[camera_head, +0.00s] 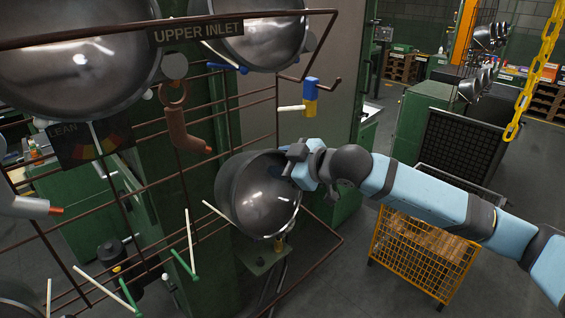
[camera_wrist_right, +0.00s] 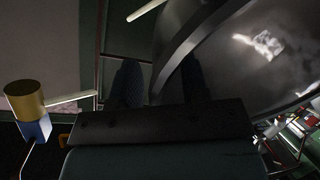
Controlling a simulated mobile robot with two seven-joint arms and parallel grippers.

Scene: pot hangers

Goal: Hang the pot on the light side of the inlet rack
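The dark metal pot (camera_head: 258,205) is in front of the rack's lower right part, tilted with its open side towards me. My right gripper (camera_head: 300,165) is at its upper right rim. In the right wrist view the pot's rim and wall (camera_wrist_right: 265,55) run between the two dark fingers (camera_wrist_right: 158,88), which appear closed on it. The inlet rack (camera_head: 190,172) is a brown wire frame with an "UPPER INLET" sign (camera_head: 198,32). Whether the pot touches the rack is unclear. My left gripper is not in view.
Large pots (camera_head: 80,50) hang at the rack's top. A blue-and-gold hook (camera_head: 311,95) with a pale peg is above the held pot. It also shows in the right wrist view (camera_wrist_right: 25,100). A brown hook (camera_head: 185,130) and a "LEAN" colour sign (camera_head: 90,142) are left. A yellow wire crate (camera_head: 410,248) stands right.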

